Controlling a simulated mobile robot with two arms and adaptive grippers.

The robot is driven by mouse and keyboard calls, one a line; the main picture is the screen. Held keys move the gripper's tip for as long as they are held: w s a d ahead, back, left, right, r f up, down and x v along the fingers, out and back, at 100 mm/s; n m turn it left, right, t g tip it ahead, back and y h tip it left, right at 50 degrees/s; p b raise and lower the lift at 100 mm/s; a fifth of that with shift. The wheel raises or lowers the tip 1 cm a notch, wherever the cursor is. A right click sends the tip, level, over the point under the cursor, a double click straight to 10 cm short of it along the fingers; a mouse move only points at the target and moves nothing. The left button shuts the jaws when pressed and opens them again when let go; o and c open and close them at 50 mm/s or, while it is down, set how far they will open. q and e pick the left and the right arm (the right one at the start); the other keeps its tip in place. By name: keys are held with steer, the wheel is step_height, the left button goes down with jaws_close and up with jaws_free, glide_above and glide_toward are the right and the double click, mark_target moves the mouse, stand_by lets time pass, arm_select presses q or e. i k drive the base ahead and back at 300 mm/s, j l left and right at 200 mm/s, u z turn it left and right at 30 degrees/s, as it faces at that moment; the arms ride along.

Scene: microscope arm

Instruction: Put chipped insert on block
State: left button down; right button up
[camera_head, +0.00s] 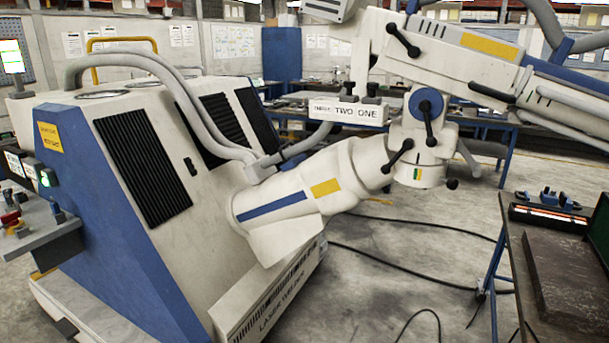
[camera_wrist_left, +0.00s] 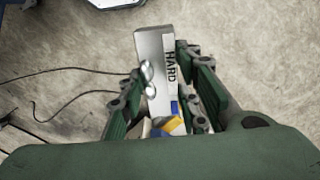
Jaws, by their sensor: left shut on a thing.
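In the left wrist view, my left gripper (camera_wrist_left: 163,103) is shut on a grey and white piece marked HARD (camera_wrist_left: 170,68). The piece points away from me, with two shiny round knobs on its left side and blue and yellow parts near its lower end. The fingers hide part of its sides. I cannot tell whether it is the chipped insert. In the head view, a dark brown slab-like block (camera_head: 565,270) lies on the workbench (camera_head: 515,290) at the right. I cannot tell whether this is the task's block. No gripper shows in the head view.
A white and blue laser welder (camera_head: 150,200) fills the left. Its jointed arm (camera_head: 320,190) and the microscope arm (camera_head: 440,50) cross the middle. Cables lie on the open concrete floor (camera_head: 400,260).

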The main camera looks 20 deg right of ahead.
mark_target(588, 299)
steer(key=i+z, duration=0.15)
steer(key=z, duration=0.25)
steer(key=i+z, duration=0.15)
steer(key=z, duration=0.3)
steer(key=i+j+z, duration=0.1)
steer(key=z, duration=0.3)
steer(key=i+j+z, duration=0.1)
steer(key=z, duration=0.35)
steer(key=i+j+z, duration=0.1)
steer(key=z, duration=0.3)
steer(key=i+j+z, duration=0.2)
steer(key=z, duration=0.25)
steer(key=i+j+z, duration=0.1)
steer(key=z, duration=0.3)
steer(key=j+z, duration=0.3)
steer(key=z, duration=0.15)
steer(key=i+j+z, duration=0.25)
steer(key=i+j, duration=0.3)
steer(key=i+j+z, duration=0.3)
steer(key=i+j, duration=0.35)
